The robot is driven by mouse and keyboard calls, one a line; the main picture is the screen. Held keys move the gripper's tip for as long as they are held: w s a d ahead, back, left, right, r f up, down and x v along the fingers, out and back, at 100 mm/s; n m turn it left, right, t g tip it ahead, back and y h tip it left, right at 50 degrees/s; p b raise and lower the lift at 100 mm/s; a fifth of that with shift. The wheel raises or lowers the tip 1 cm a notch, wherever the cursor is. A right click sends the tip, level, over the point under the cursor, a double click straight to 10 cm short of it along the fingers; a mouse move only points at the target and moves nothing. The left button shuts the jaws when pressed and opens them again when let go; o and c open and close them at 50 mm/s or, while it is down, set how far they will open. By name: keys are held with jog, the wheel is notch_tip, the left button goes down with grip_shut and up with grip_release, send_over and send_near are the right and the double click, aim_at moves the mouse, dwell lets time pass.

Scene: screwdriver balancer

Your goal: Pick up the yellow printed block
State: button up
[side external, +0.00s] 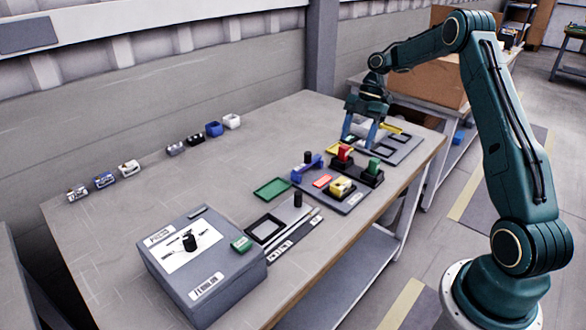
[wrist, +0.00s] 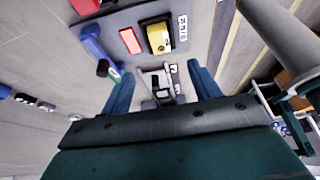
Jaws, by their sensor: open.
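The yellow printed block (side external: 342,187) sits in a dark holder on a grey board on the bench. It also shows in the wrist view (wrist: 158,38), at the top centre, beyond my fingertips. My gripper (side external: 359,138) is open with its fingers pointing down, over the far part of the bench and apart from the block. In the wrist view, my two blue fingers (wrist: 162,77) stand wide apart. A small grey and black fixture (wrist: 157,86) shows between them, and my gripper's body hides what lies below.
A grey control box (side external: 200,262) stands nearer. The bench's left middle is clear.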

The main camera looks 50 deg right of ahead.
aim_at(341, 182)
jog(key=shift+f, duration=0.1)
jog(key=shift+x, duration=6.85)
jog(key=c, duration=1.1)
